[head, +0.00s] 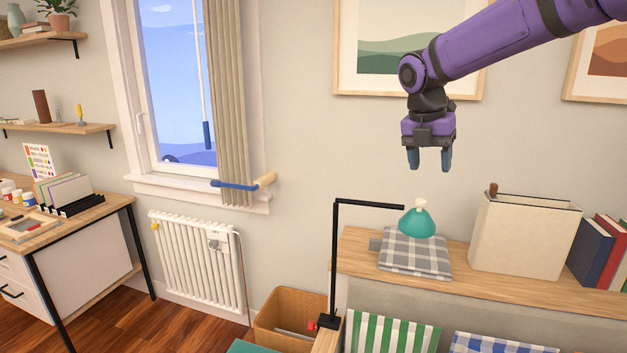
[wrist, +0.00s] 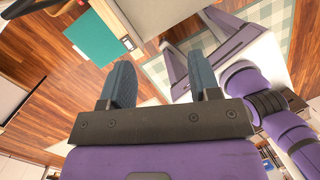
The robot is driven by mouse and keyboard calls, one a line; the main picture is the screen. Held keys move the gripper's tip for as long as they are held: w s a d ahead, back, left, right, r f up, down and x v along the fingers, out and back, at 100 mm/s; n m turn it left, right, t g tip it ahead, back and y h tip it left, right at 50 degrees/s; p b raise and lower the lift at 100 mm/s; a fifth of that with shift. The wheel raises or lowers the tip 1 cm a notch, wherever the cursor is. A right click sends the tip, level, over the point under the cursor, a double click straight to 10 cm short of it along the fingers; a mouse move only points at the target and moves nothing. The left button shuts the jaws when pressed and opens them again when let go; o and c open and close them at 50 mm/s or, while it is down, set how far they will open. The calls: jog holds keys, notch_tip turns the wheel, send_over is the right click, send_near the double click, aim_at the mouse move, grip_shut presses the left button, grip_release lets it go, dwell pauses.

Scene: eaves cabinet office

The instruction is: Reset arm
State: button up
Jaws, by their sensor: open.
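My gripper (head: 428,160) is at the end of my purple arm, raised in front of the wall in the head view. Its two blue-grey fingers point down, apart, with nothing between them. It hangs above the wooden shelf top (head: 362,246) and clear of it. In the wrist view, my gripper (wrist: 164,85) is open and empty, with the floor far beyond the fingers.
A wicker basket (head: 285,318) stands below. Pictures hang behind my arm; a desk (head: 110,208) is left.

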jog(key=s+d+m+t+y, duration=0.1)
jog(key=s+d+m+t, duration=0.1)
jog(key=s+m, duration=1.2)
jog(key=s+d+f+m+t+y, duration=0.1)
jog(key=s+d+m, duration=0.3)
jog(key=s+m, duration=1)
jog(key=shift+s+d+m+t, duration=0.35)
jog(key=shift+s+t, duration=0.45)
jog(key=shift+s, duration=1.1)
jog(key=shift+a, duration=0.15)
